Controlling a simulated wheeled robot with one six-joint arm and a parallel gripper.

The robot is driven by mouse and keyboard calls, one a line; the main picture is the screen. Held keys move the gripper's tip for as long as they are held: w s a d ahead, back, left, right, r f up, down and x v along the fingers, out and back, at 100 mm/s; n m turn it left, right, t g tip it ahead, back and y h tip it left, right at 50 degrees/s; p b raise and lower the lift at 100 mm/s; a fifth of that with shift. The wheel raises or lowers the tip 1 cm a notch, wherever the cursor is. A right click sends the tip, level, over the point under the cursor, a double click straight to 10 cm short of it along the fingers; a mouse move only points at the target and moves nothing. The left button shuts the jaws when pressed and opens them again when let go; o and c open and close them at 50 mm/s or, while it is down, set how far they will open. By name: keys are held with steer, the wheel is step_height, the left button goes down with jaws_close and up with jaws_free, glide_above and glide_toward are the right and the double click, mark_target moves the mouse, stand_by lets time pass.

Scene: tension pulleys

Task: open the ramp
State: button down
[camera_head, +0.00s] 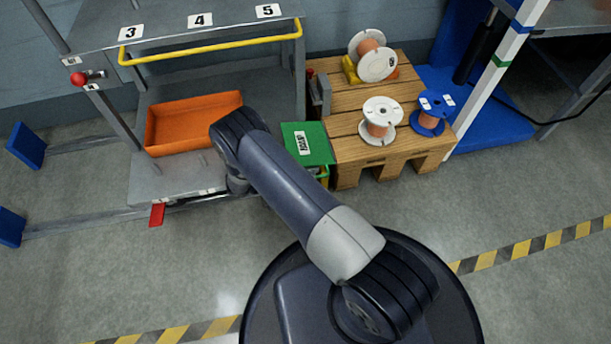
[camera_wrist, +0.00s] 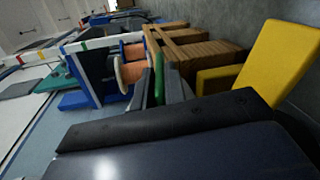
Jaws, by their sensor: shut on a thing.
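A green panel (camera_head: 309,140) with a small label lies flat between the grey cart and the wooden pallet. Green crate-like sides show below it. I cannot tell for sure which part is the ramp. In the head view my arm reaches toward the cart's lower deck and hides my gripper. In the wrist view my gripper (camera_wrist: 160,85) shows as two dark fingers close together, shut on a thin green edge (camera_wrist: 158,72). The fingers hide most of that piece, so I cannot tell whether it belongs to the green panel.
The cart holds an orange tray (camera_head: 193,124) under a yellow bar (camera_head: 210,43); a red tab (camera_head: 157,214) sits at its lower edge. The pallet (camera_head: 343,131) bears spools. A yellow slab (camera_wrist: 272,58) stands right of the fingers. The floor in front is clear.

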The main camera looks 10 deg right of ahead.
steer(key=c, duration=1.5)
jaws_free()
steer(key=a+r+p, duration=0.2)
steer(key=a, duration=0.8)
steer(key=shift+a, duration=0.25)
steer(key=d, duration=0.2)
steer(key=d+f+b, duration=0.1)
steer(key=d, duration=0.5)
steer(key=shift+f, duration=0.25)
